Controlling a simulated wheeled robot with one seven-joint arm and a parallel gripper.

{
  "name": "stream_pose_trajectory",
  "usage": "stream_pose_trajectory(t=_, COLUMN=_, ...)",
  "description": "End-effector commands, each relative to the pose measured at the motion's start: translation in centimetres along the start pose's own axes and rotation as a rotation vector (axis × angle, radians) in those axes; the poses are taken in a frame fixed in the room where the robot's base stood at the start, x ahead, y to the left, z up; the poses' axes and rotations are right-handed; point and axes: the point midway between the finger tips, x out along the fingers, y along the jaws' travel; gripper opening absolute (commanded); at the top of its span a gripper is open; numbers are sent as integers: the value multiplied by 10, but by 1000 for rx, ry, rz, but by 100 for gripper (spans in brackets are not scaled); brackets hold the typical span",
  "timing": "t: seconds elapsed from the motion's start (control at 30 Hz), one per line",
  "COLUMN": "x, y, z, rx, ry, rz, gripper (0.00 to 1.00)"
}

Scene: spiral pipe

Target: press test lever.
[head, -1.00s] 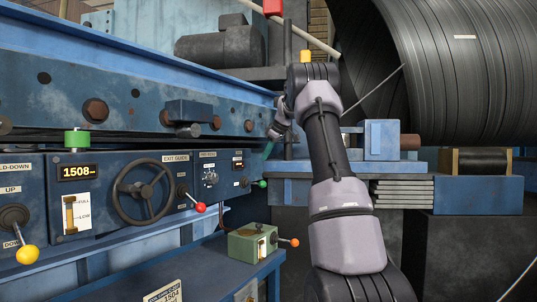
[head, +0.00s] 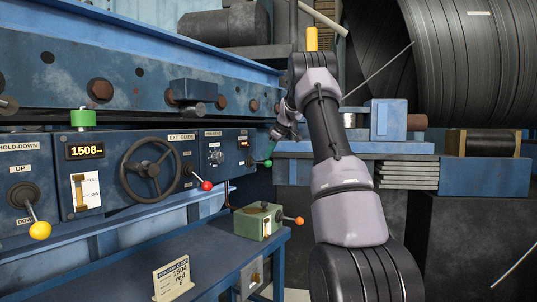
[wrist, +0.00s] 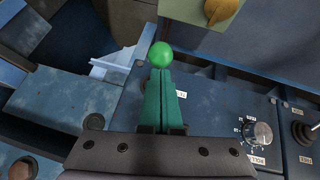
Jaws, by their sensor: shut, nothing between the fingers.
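A lever with a green ball knob (head: 267,163) sticks out at the right end of the blue control panel in the head view. The green ball also shows in the wrist view (wrist: 160,54). I cannot read a test label beside it; a small plate there is partly covered by my fingers. My gripper (head: 270,152) has teal fingers and is at this ball. In the wrist view my gripper (wrist: 160,75) is shut and empty, its tips just below the ball in the picture. I cannot tell whether they touch it.
The blue panel (head: 110,182) carries a yellow-ball lever (head: 40,230), a handwheel (head: 150,170) and a red-ball lever (head: 207,185). A green box (head: 258,222) with an orange knob stands on the blue shelf (head: 215,262) below, beside a card (head: 172,280). A large black coil (head: 460,70) is behind.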

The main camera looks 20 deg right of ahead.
Motion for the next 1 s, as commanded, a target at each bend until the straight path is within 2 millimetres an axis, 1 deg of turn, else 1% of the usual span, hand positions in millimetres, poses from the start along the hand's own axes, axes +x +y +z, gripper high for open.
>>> stream_pose_trajectory(t=0.17, x=1, y=-1, z=4, rx=6, ry=28, rz=3, gripper=0)
stream_pose_trajectory(t=0.37, x=7, y=-2, z=15, rx=24, ry=119, rz=17, gripper=0)
stream_pose_trajectory(t=0.6, x=21, y=-5, z=30, rx=49, ry=285, rz=40, gripper=0)
stream_pose_trajectory(t=0.7, x=28, y=-8, z=34, rx=55, ry=343, rz=47, gripper=0)
stream_pose_trajectory(t=1.0, x=43, y=-12, z=41, rx=47, ry=337, rz=45, gripper=0)
